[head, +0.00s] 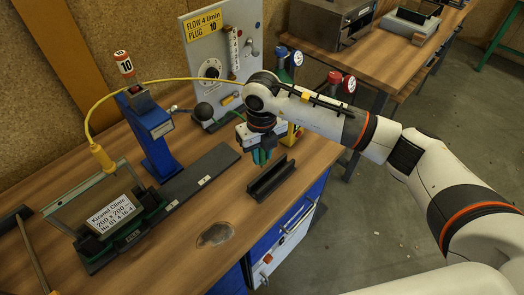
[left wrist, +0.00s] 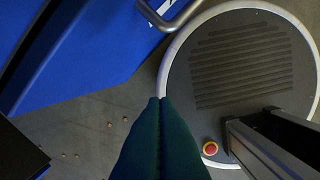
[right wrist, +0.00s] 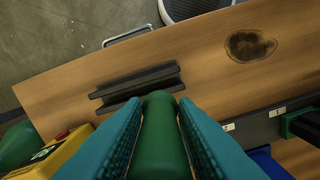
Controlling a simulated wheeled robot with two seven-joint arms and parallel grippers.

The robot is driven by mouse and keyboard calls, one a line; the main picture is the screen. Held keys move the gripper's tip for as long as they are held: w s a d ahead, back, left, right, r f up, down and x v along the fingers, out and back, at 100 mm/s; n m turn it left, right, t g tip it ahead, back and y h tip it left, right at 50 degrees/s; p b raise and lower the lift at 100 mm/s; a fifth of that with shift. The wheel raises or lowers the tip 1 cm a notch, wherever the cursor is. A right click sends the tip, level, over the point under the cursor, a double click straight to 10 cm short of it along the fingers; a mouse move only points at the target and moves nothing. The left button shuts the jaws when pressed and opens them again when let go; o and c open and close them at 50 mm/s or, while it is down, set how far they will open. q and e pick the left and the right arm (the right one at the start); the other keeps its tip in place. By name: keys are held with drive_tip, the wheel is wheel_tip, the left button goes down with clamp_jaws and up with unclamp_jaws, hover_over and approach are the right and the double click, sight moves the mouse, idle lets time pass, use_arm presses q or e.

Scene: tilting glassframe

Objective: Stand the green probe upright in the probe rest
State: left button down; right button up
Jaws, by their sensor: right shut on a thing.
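My right gripper (head: 262,156) is shut on the green probe (right wrist: 160,135) above the bench. In the right wrist view the probe is a thick green cylinder between the two teal fingers. Its far end lies close to a dark grooved block (head: 271,179), which also shows in the right wrist view (right wrist: 137,85). In the head view the block is just below and in front of the gripper, apparently apart from it. I cannot tell for sure that this block is the probe rest. My left gripper (left wrist: 160,100) is shut and empty over the floor, outside the head view.
A blue stand (head: 152,135) with a dark rail and a tilted glass frame (head: 95,195) stands at left. A panel (head: 220,50) with dials, gas bottles (head: 282,66) and a yellow box (right wrist: 65,150) are behind or beside the gripper. Bench front by the dark stain (head: 215,235) is clear.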

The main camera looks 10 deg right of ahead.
drive_tip(key=shift+f+b, duration=0.15)
drive_tip(key=shift+b, duration=0.3)
drive_tip(key=shift+f+b, duration=2.25)
drive_tip(key=shift+f, duration=0.5)
drive_tip(key=shift+b, duration=0.6)
drive_tip(key=shift+f+b, duration=1.85)
drive_tip(key=shift+f, duration=0.25)
drive_tip(key=o, duration=1.1)
drive_tip(key=shift+r, duration=0.1)
wheel_tip(320, 180, up, 11)
drive_tip(key=shift+r+b, duration=0.15)
drive_tip(key=shift+b, duration=0.7)
drive_tip(key=shift+r, duration=0.35)
